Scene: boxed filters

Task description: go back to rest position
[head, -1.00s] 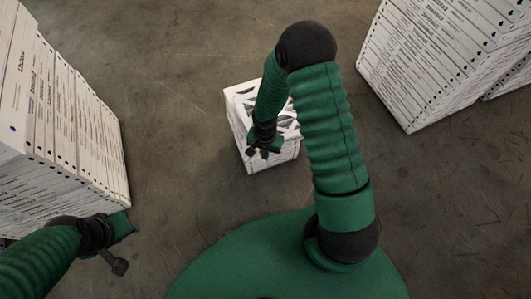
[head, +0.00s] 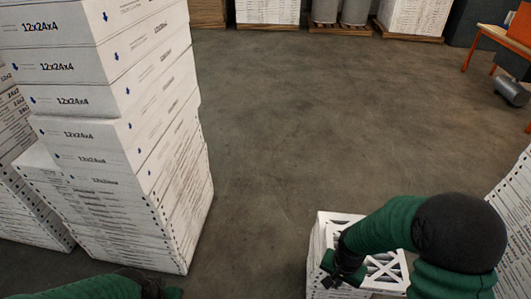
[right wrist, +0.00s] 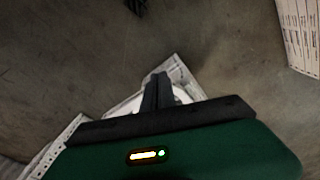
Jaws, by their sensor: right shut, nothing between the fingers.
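My right arm comes in from the lower right in the head view. Its gripper (head: 340,272) is over the left part of a short stack of white boxed filters (head: 318,252). In the right wrist view the two dark fingers (right wrist: 157,92) are together with nothing between them, and a white filter frame (right wrist: 180,75) shows behind them. Whether the fingers touch the stack I cannot tell. Only a bit of my left arm and gripper (head: 155,290) shows at the bottom edge of the head view. Its fingers are too cut off to read.
A tall stack of white filter boxes (head: 150,140) stands at the left. Another stack (head: 515,205) is at the right edge. The concrete floor (head: 310,120) between is clear.

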